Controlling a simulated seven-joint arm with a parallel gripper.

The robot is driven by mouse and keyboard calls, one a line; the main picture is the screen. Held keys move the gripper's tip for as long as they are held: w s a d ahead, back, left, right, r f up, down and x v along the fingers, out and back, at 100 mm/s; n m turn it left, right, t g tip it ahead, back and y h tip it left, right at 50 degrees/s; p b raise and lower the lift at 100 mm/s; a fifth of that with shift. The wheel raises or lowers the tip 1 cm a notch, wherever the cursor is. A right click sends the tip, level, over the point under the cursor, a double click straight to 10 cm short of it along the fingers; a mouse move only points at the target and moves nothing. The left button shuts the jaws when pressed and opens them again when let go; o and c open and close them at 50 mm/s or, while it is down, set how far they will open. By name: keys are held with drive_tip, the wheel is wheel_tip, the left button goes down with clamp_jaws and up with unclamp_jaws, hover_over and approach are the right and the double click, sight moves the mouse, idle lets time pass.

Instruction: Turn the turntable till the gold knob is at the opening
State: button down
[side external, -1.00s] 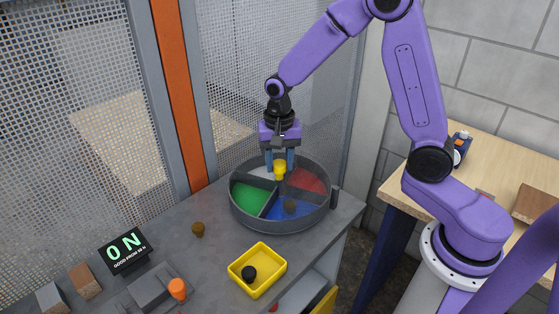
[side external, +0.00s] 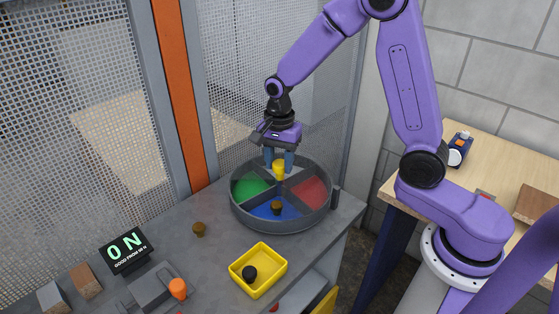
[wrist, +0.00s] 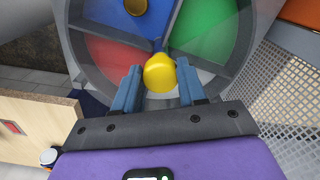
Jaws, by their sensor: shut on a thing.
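The turntable (side external: 240,213) is a round grey tray with a raised rim and dividers, with green, red and blue sectors visible; a pale sector shows beside the knob in the wrist view. A brownish-gold knob (side external: 277,208) sits in the blue sector, on the front side in the side view; it shows at the top edge of the wrist view (wrist: 135,6). My gripper (side external: 279,163) points down over the turntable, shut on the yellow centre handle (wrist: 160,72), its fingers on either side. I cannot make out the opening in the rim.
A yellow tray (side external: 236,268) holding a black knob stands in front. A brown knob (side external: 199,229) lies on the grey bench left of the turntable. A box with an orange knob (side external: 178,289) and a display (side external: 124,250) stand further left. Mesh panels close off the back.

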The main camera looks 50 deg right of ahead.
drive_tip(key=shift+w+r+m, duration=0.1)
drive_tip(key=shift+m, duration=3.6)
drive_tip(key=c, duration=0.6)
unclamp_jaws()
wheel_tip(320, 180, up, 17)
drive_tip(key=shift+r, duration=0.2)
